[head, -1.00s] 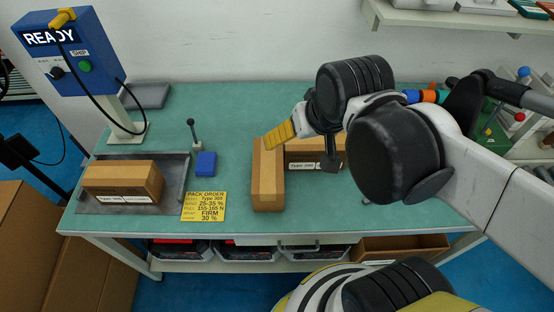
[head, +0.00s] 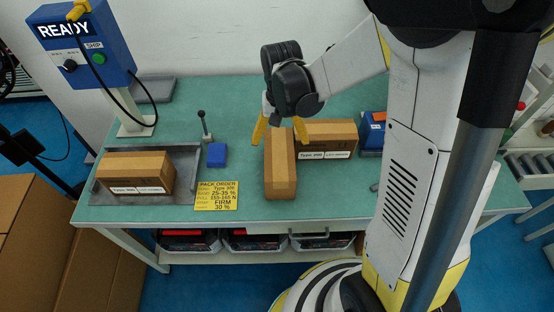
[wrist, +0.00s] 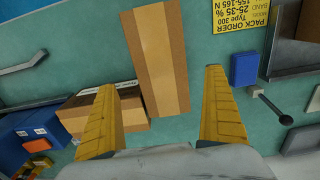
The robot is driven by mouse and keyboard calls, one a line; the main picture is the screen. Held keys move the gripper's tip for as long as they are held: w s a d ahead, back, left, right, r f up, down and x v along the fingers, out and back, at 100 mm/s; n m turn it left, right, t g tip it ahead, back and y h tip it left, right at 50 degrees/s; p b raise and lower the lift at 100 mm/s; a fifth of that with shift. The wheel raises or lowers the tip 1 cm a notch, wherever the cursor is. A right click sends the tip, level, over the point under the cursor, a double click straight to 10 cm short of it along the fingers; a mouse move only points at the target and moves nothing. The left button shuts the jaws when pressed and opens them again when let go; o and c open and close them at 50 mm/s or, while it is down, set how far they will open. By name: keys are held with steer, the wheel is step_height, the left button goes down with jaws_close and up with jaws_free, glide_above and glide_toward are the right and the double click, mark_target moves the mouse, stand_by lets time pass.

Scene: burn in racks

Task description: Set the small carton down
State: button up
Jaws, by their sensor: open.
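A narrow brown carton (head: 280,178) lies flat on the green table, its long side running front to back. I take it as the small carton, though no label on it is readable. My gripper (head: 279,140) is open at its far end, with one yellow finger to each side. In the wrist view the carton (wrist: 158,60) shows between the two spread fingers, with gaps on both sides. A second carton (head: 328,138) with a white label lies crosswise, close to its right. My right finger hangs in front of or by that carton; contact cannot be told.
A grey tray (head: 187,172) at left holds another labelled carton (head: 136,172). A yellow pack order card (head: 217,196), a blue block (head: 217,155) and a small lever (head: 206,128) lie between. A blue bin (head: 372,133) stands right. The table's front right is partly hidden by my body.

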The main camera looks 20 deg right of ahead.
mark_target(279, 152)
step_height(279, 152, down, 7)
steer(key=b, duration=0.3)
steer(key=shift+w+a+r, duration=0.1)
steer(key=shift+r, duration=0.15)
steer(key=c, duration=1.4)
